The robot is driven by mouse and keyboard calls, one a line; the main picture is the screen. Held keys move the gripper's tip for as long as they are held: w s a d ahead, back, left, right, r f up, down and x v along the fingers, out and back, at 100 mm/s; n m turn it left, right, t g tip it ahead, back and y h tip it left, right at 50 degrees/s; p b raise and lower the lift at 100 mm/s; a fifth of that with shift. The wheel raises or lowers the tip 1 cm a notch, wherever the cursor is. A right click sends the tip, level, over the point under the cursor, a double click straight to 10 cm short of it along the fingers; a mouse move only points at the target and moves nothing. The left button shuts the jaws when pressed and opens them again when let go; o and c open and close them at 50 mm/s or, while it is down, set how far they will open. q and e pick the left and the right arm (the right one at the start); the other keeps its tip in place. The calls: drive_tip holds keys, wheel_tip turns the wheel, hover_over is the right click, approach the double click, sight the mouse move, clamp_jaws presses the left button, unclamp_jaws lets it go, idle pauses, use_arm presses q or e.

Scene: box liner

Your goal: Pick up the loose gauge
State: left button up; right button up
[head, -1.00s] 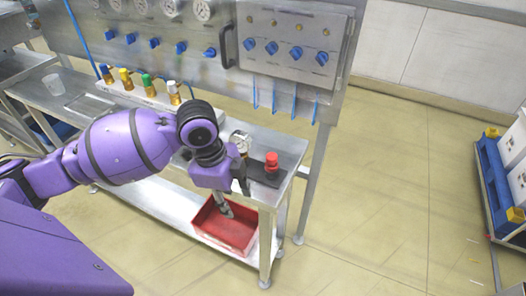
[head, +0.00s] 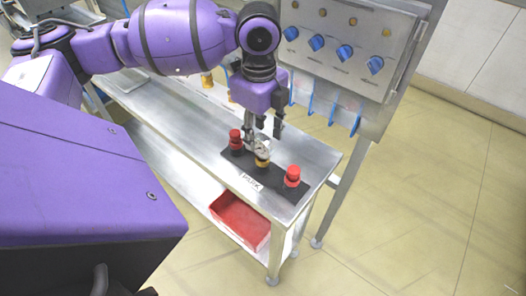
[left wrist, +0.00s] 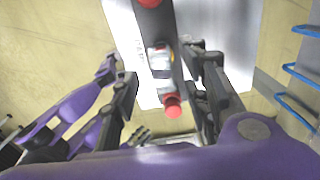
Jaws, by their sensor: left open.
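The gauge (head: 262,148), with a round pale dial and brass-coloured fitting, stands on a dark strip (head: 240,158) on the metal bench, between two red-capped fittings. In the left wrist view the gauge (left wrist: 160,62) shows from above, between the fingers in the picture. My left gripper (head: 264,132) points down at the gauge, its fingers apart. In the left wrist view the open fingers (left wrist: 165,75) lie on either side of the strip. I cannot tell whether a finger touches the gauge. My right gripper is not in view.
Red-capped fittings stand close on both sides, one behind left (head: 235,138) and one at front right (head: 292,176). A red bin (head: 240,220) sits on the lower shelf. A panel with blue knobs (head: 345,52) rises behind.

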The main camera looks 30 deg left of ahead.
sight(262, 153)
use_arm(q)
drive_tip(key=f, duration=0.4)
drive_tip(key=shift+w+d+f, duration=0.1)
drive_tip(key=shift+d+f, duration=0.1)
drive_tip(key=shift+d, duration=0.05)
clamp_jaws()
